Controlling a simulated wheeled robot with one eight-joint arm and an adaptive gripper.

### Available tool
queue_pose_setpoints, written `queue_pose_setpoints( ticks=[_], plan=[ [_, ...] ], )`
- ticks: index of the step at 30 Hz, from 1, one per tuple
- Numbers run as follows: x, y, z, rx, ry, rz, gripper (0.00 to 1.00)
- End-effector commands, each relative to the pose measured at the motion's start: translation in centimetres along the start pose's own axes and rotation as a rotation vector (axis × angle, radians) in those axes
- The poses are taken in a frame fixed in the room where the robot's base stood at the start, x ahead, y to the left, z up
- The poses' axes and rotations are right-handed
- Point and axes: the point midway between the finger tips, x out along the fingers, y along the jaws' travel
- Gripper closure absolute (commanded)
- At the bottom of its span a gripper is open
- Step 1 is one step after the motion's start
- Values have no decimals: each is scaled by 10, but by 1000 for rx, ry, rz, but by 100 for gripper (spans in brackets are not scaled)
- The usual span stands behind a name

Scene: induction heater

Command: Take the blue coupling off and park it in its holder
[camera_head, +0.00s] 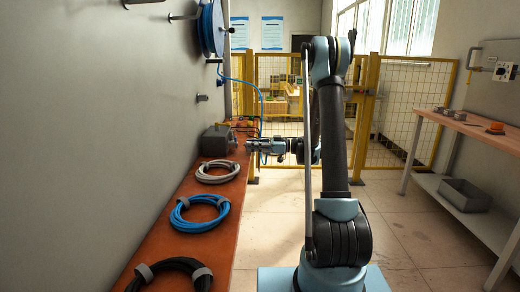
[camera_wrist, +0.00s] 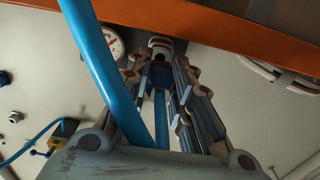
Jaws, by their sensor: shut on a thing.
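In the wrist view, my gripper (camera_wrist: 171,72) is shut on the blue coupling (camera_wrist: 161,76), a dark blue piece between the long fingers. A pale fitting shows at its far end; I cannot tell whether the two are still joined. A blue hose (camera_wrist: 105,75) runs across the picture in front of the left finger. In the head view, my gripper (camera_head: 249,147) points left at the dark grey box (camera_head: 217,140) on the bench, close to its right side. The coupling is too small to make out there. I cannot identify the holder for sure.
The orange bench (camera_head: 150,240) runs along the left wall with grey (camera_head: 217,178), blue (camera_head: 222,205) and black (camera_head: 203,272) hose coils. A blue hose reel (camera_head: 211,30) hangs above. A gauge (camera_wrist: 112,43) is beside the fingers.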

Motion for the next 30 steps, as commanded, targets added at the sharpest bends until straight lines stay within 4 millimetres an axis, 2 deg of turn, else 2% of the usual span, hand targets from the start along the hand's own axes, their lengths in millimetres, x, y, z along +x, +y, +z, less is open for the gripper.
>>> queue_pose_setpoints(
  ticks=[21, 30],
  plan=[
    [-23, 0, 0, 0, 0, 0, 100],
    [-26, 0, 0, 0, 0, -1, 100]
  ],
)
